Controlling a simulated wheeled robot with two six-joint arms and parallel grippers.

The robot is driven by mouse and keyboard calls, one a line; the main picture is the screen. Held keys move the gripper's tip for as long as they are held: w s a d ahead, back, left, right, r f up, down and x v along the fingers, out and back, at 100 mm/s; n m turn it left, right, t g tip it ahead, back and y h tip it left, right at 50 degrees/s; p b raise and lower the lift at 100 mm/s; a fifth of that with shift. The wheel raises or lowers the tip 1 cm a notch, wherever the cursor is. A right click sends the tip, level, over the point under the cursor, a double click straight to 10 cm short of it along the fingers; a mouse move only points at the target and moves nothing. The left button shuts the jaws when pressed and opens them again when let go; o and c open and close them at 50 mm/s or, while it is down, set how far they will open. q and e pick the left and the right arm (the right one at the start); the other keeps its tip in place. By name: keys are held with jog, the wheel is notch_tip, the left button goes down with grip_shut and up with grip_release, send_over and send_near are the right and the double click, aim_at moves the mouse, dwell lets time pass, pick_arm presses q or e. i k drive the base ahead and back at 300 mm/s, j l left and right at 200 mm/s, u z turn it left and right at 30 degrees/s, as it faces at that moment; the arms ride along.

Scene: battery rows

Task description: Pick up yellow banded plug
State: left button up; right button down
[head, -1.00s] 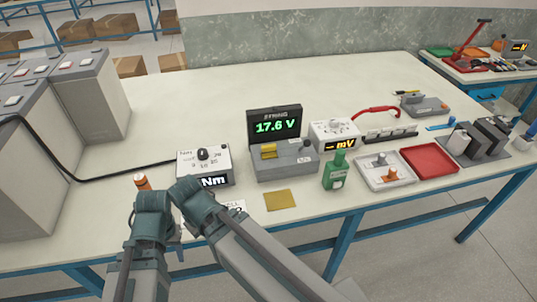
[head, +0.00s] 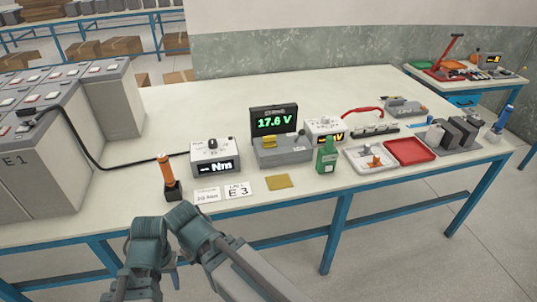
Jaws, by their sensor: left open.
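A small yellow piece (head: 269,141), which looks like the yellow banded plug, sits on the left part of the grey tester base, below the lit 17.6 V display (head: 274,122). Its band is too small to make out. My left gripper (head: 168,266) is low at the front edge of the table, left of and nearer than the yellow piece, well apart from it. It is open; its fingertips are mostly hidden by my own arm links, and I see nothing held. My right gripper is not in view.
An orange-handled tool (head: 166,171) stands upright in a dark holder near the left. Beside it are the Nm meter (head: 213,158), a green bottle (head: 326,156), a yellow pad (head: 279,181) and a red tray (head: 409,151). Large grey batteries (head: 105,100) fill the left. The table's back middle is clear.

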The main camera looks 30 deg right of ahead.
aim_at(270, 142)
jog(key=i+z, duration=0.1)
jog(key=z, duration=2)
jog(key=i+j, duration=0.25)
jog(key=j, duration=0.2)
